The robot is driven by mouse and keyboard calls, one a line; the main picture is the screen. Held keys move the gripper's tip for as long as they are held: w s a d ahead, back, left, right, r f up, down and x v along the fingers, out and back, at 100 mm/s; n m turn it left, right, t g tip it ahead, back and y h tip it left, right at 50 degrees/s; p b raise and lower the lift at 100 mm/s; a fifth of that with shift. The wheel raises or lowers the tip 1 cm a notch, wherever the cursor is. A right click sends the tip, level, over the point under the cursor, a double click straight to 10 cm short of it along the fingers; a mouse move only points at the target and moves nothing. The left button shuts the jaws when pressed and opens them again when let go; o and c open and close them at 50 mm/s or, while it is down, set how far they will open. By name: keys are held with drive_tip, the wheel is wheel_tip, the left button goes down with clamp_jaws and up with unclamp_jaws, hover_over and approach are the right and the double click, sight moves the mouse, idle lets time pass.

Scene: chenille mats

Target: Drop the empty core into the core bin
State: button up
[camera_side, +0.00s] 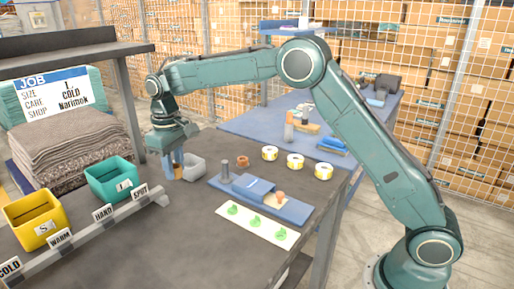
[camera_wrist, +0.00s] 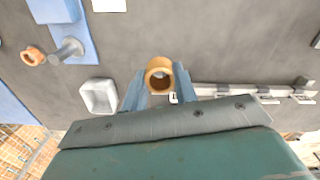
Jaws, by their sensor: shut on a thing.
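My gripper (camera_wrist: 159,84) is shut on a tan, hollow core (camera_wrist: 159,75), whose open end faces the wrist camera. In the side view my gripper (camera_side: 173,168) points down above the dark table, just left of a small pale grey open bin (camera_side: 192,168). The same bin (camera_wrist: 99,96) shows in the wrist view, left of the fingers and apart from them. It looks empty, and it carries no readable label. The core is mostly hidden by the fingers in the side view.
A grey peg (camera_side: 225,170) and orange ring (camera_side: 242,161) stand right of the bin.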

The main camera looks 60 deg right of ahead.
wheel_tip(320, 180, up, 6)
drive_tip(key=n, duration=0.2)
hover_over(163, 228)
drive_tip(key=shift+r, duration=0.1)
wheel_tip(163, 228, down, 16)
drive_tip(key=shift+r, duration=0.1)
idle(0.5)
drive_tip(key=shift+f, duration=2.1)
drive_tip(key=shift+f, duration=0.1)
drive_tip(key=o, duration=1.1)
